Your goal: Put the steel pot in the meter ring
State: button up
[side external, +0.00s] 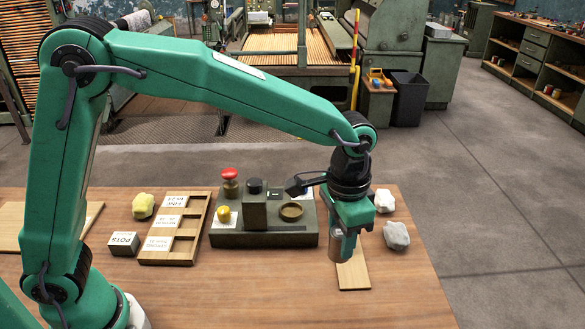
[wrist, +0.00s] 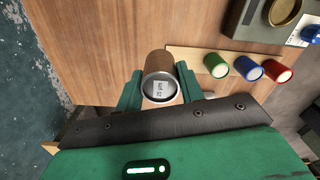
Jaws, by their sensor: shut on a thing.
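The steel pot (side external: 340,249) is a short grey metal cylinder. My gripper (side external: 345,236) is shut on it, at the right of the panel in the side view. In the wrist view the pot (wrist: 160,66) sits between both fingers of my gripper (wrist: 160,80), with a small label on its near end face. The meter ring (side external: 291,211) is a brass-coloured round ring on top of the green-grey meter box (side external: 264,240). It looks empty, and my gripper is to its right. The ring also shows at the top right of the wrist view (wrist: 284,12).
A wooden strip (side external: 353,274) lies below the pot. In the wrist view green (wrist: 216,65), blue (wrist: 247,68) and red (wrist: 278,71) pots stand along it. A labelled wooden tray (side external: 153,255), a POTS block (side external: 123,243) and crumpled lumps (side external: 396,236) are nearby. The front right table is clear.

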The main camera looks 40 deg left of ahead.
jog(key=w+a+r, duration=0.2)
jog(key=a+r, duration=0.1)
jog(key=a, duration=0.8)
jog(key=shift+a, duration=0.2)
jog(key=shift+w, duration=0.15)
jog(key=w+a+f, duration=0.2)
jog(key=a, duration=0.1)
jog(key=w+a+f, duration=0.2)
jog(key=a, duration=0.1)
jog(key=w+a+f, duration=0.2)
jog(key=a+f, duration=0.1)
jog(key=shift+w+a, duration=0.2)
jog(key=shift+w, duration=0.1)
jog(key=shift+f, duration=1.95)
jog(key=shift+f, duration=0.15)
jog(key=o, duration=1.1)
